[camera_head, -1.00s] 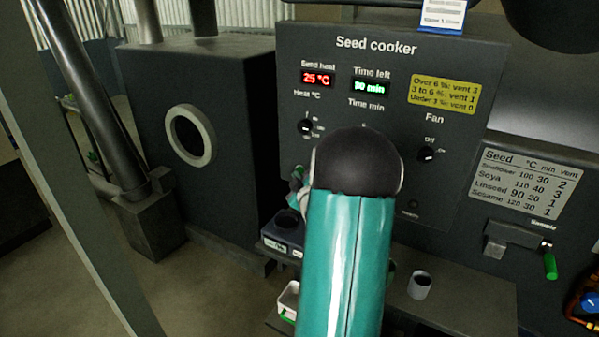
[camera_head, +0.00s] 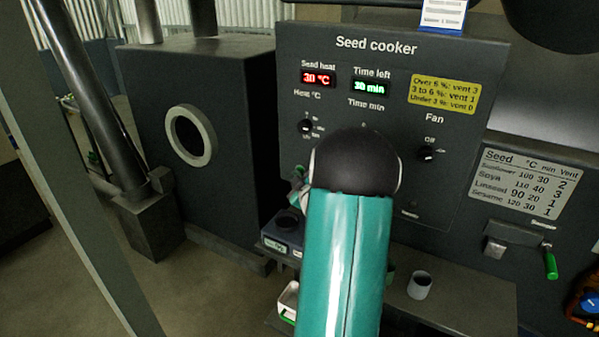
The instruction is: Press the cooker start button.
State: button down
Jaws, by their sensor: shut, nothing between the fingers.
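The seed cooker panel (camera_head: 320,50) faces me, dark grey, with a red seed heat display (camera_head: 318,78) reading 30 °C and a green time left display (camera_head: 370,87) reading 30 min. My teal arm with its black joint covers the panel's lower middle. A small part of my gripper (camera_head: 299,182) shows left of the black joint, close to the panel below the heat knob (camera_head: 305,126). It looks shut and empty; most of it is hidden. I cannot make out the start button or whether the fingers touch it.
A fan knob (camera_head: 427,153) and yellow vent label (camera_head: 443,95) are on the panel's right. A seed chart (camera_head: 523,180) and green-handled sample lever (camera_head: 550,263) are farther right. A grey cup (camera_head: 420,286) stands on the ledge below. Open floor lies at left.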

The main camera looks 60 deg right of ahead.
jog(key=shift+a, duration=0.1)
jog(key=shift+s+a, duration=0.15)
jog(key=shift+a, duration=0.55)
jog(key=shift+s+a, duration=0.2)
jog(key=shift+a, duration=2.3)
